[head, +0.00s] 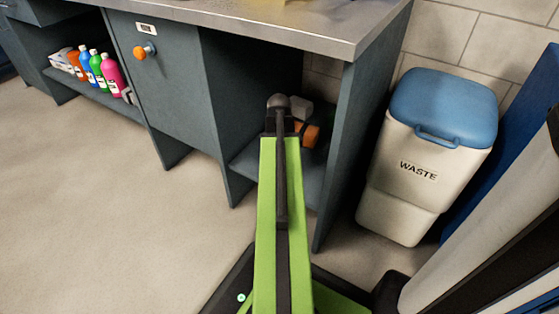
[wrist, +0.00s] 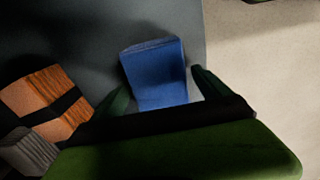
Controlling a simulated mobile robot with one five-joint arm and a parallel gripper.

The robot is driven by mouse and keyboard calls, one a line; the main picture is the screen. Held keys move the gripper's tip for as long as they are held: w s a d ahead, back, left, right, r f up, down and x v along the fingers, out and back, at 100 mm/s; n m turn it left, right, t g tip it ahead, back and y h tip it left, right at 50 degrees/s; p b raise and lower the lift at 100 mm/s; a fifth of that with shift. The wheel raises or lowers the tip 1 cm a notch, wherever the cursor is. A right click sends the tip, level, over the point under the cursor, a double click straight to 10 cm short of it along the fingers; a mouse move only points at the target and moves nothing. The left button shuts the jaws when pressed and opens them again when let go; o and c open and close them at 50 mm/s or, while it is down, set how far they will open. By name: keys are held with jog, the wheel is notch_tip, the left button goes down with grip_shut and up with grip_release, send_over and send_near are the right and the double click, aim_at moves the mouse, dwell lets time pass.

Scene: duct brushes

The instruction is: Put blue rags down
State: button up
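The blue rags (wrist: 156,72) show in the wrist view as a folded blue block on a dark grey surface. My gripper (wrist: 162,80) has one finger on each side of the rags. The left finger is close to or touching their left edge, and a narrow gap shows at the right finger. The fingers look spread, not pressed on the rags. In the head view my green arm reaches to the open lower bay under the workbench, and the rags and fingers are hidden there.
A brown-orange and black block (wrist: 45,105) lies left of my gripper, beside a grey ribbed item (wrist: 28,152). The bay has a lower shelf (head: 245,165) and side panels. A waste bin (head: 425,160) stands right. Several bottles (head: 97,68) stand on the left shelf.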

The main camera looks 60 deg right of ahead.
notch_tip(320, 180, up, 12)
jog(key=p, duration=1.2)
jog(key=shift+r, duration=0.15)
jog(key=shift+w+a, duration=0.1)
jog(key=w+a, duration=0.7)
jog(key=a, duration=0.4)
jog(key=w+a, duration=0.7)
jog(key=a, duration=0.4)
jog(key=w+a, duration=0.7)
jog(key=a, duration=2)
notch_tip(320, 180, up, 41)
jog(key=p, duration=4.1)
jog(key=shift+w, duration=0.4)
